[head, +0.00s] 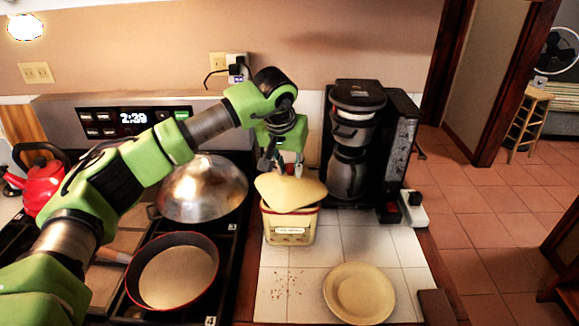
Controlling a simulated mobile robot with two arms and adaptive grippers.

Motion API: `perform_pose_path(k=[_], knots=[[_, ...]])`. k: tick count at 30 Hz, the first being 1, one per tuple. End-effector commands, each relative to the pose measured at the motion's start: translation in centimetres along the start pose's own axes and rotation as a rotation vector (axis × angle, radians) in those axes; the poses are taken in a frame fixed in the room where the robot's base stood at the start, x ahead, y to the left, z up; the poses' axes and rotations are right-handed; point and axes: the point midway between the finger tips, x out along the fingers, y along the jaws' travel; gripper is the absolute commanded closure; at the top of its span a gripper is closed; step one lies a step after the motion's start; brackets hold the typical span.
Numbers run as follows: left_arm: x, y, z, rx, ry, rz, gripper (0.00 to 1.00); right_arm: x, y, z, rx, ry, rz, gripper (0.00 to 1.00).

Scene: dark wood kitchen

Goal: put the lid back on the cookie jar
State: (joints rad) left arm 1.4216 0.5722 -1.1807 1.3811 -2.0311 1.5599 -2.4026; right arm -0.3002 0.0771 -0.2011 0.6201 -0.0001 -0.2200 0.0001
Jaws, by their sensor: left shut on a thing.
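The cookie jar (289,233) is a cream, squarish jar with a red band near its rim and a label on its front. It stands on the white tiled counter between the stove and the coffee maker. The cream lid (291,191) is over the jar's mouth and looks tilted and not square with the rim. I cannot tell whether it touches the rim. My left gripper (283,170) is above the jar and shut on the lid from the top. The jar's opening is hidden by the lid. My right gripper is not in view.
A black coffee maker (345,115) stands close right of the jar. A yellow plate (359,293) lies in front, with crumbs (287,282) nearby. On the stove are a domed metal lid (203,188), a pan (172,277) and a red kettle (42,188).

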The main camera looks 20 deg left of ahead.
Motion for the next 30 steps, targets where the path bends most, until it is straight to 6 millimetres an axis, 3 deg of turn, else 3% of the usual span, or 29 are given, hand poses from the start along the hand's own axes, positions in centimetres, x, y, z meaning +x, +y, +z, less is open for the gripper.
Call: perform_pose_path(k=[9,10,12,19,21,22,30], knots=[[-0.07,0.0,-0.06,0.0,0.002,0.001,1.0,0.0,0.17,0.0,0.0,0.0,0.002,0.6],[-0.07,0.01,-0.06,0.0,0.002,0.001,0.7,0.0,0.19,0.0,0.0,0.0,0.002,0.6],[-0.06,0.01,-0.06,0.0,0.002,0.001,0.59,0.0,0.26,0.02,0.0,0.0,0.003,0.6],[-0.02,0.0,-0.03,0.0,0.001,0.0,0.59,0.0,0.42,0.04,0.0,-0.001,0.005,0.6],[0.06,-0.01,0.04,0.0,-0.001,0.0,0.44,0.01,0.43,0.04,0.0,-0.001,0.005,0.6],[0.06,-0.01,0.04,0.0,-0.001,0.0,0.42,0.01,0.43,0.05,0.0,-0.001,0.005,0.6],[0.02,0.0,0.01,0.0,0.0,0.0,0.42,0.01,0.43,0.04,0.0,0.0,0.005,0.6]])
